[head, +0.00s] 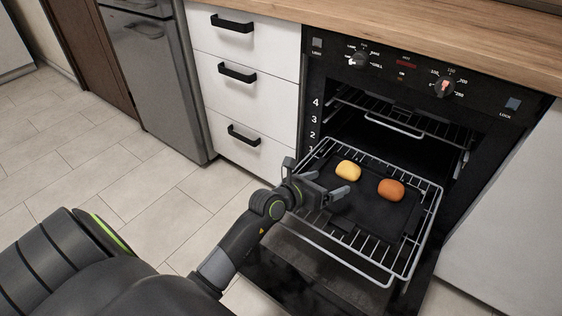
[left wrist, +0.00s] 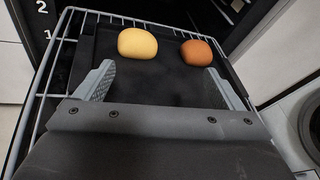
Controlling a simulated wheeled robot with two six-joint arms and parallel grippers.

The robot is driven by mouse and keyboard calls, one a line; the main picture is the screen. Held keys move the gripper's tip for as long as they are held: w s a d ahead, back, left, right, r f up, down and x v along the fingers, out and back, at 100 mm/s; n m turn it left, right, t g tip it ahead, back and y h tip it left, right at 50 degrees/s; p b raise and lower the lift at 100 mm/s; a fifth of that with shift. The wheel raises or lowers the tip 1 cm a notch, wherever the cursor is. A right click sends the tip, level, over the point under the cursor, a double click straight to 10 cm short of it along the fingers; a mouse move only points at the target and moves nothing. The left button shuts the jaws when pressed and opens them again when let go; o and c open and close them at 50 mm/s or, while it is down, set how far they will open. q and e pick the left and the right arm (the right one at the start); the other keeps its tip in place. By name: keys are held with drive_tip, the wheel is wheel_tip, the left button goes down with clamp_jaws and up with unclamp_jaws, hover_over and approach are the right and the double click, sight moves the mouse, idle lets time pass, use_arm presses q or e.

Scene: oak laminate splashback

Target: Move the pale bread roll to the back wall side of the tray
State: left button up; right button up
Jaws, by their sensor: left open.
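The pale bread roll (head: 348,170) lies on the left half of a flat black tray (head: 372,212). It also shows in the left wrist view (left wrist: 137,43), ahead of my fingers. A browner orange roll (head: 391,190) lies to its right on the same tray, apart from it, and shows in the left wrist view (left wrist: 196,52). My left gripper (head: 331,189) is open and empty at the tray's left front part. In the left wrist view its fingers (left wrist: 163,85) are spread wide, with bare tray between them and the pale roll beyond the left fingertip. My right gripper is not in view.
The tray rests on a wire rack (head: 425,225) pulled out of the oven. The open oven door (head: 310,270) lies below the rack. A second rack (head: 395,125) sits higher inside the oven. White drawers with black handles (head: 240,75) stand to the left.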

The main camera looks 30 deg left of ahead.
use_arm(q)
drive_tip(key=s+a+r+n+t, duration=0.1)
drive_tip(key=s+r+n+t, duration=0.6)
drive_tip(key=s+r+n, duration=0.6)
drive_tip(key=s+a+n+g+y, duration=0.1)
drive_tip(key=s+a+n+y, duration=0.1)
drive_tip(key=n, duration=1)
drive_tip(key=s+a+n+g+y, duration=0.1)
drive_tip(key=s+a+n+y, duration=0.2)
drive_tip(key=n, duration=0.9)
drive_tip(key=s+f+y, duration=0.1)
drive_tip(key=s, duration=0.1)
drive_tip(key=shift+s, duration=0.3)
